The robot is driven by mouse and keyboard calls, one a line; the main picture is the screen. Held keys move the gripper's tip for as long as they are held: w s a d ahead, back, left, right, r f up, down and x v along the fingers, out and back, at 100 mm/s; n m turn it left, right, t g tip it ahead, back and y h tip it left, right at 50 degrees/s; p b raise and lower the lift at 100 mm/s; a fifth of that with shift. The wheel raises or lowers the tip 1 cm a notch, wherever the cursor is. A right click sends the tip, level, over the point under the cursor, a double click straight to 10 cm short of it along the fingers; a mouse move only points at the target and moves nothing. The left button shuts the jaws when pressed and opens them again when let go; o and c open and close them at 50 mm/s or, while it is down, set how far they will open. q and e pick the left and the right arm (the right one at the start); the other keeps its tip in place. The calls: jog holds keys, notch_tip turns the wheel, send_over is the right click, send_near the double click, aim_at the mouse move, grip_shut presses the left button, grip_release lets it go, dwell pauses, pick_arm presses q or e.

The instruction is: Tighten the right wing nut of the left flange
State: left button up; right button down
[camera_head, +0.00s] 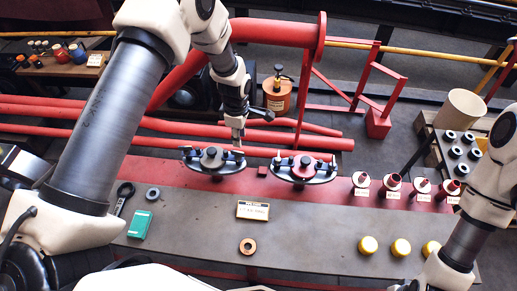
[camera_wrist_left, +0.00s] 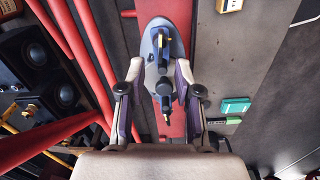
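The left flange (camera_head: 212,162) is a grey oval plate with dark fittings, lying on the red strip of the bench in the head view. In the left wrist view this flange (camera_wrist_left: 152,52) lies between and beyond my fingers. A brass-coloured stud (camera_wrist_left: 161,41) shows near its far end, with dark fittings nearer the camera. My left gripper (camera_head: 238,143) points down just above the right end of the flange. In the left wrist view its fingers (camera_wrist_left: 159,70) are apart, with no clear contact. Which dark part is the right wing nut is hard to tell. My right gripper is out of view.
A second flange (camera_head: 304,171) sits close to the right, with a small red block (camera_head: 262,171) between. Labelled red parts (camera_head: 392,181) and yellow caps (camera_head: 401,247) stand further right. Red pipes (camera_head: 100,113) run behind. A green box (camera_head: 139,224) and a sign (camera_head: 252,210) lie in front.

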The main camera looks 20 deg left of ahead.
aim_at(239, 152)
pick_arm(q)
jog(key=shift+a+f, duration=0.2)
jog(key=shift+f, duration=0.1)
notch_tip(239, 152, down, 7)
jog(key=shift+r+p, duration=0.1)
jog(key=shift+p, duration=0.5)
grip_shut()
